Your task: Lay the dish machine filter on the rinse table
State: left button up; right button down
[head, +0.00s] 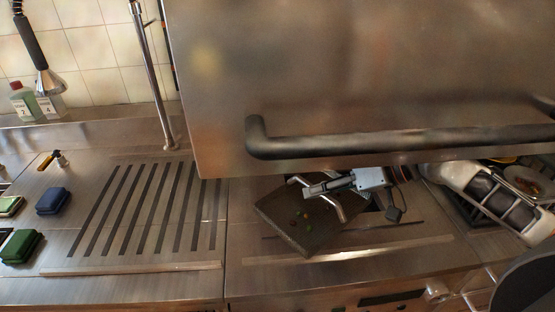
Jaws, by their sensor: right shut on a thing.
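The dish machine filter (284,222) is a dark, flat, square tray with a silver handle and a few small orange and green scraps on it. It shows in the middle of the head view, tilted, below the raised steel hood of the dish machine (350,75). My right gripper (318,188) comes in from the right and is shut on the filter's handle. I cannot tell whether the filter touches the steel below it. The steel table with dark slots (232,200) on the left looks like the rinse table; its slotted part is bare. My left gripper is not in view.
The hood's thick dark handle bar (400,142) hangs just above my right gripper. Blue (53,201) and green (21,246) sponges and a yellow-handled tool (49,160) lie at the far left. Bottles (24,102) and a hanging sprayer (47,80) are behind. An upright pipe (153,75) stands beside the hood.

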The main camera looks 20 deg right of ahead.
aim_at(164, 200)
jog(key=i+j+u, duration=0.2)
jog(key=j, duration=0.2)
jog(key=j+u, duration=0.2)
jog(key=j, duration=0.2)
jog(key=i+j+u, duration=0.2)
jog(key=j, duration=0.55)
jog(key=k, duration=0.05)
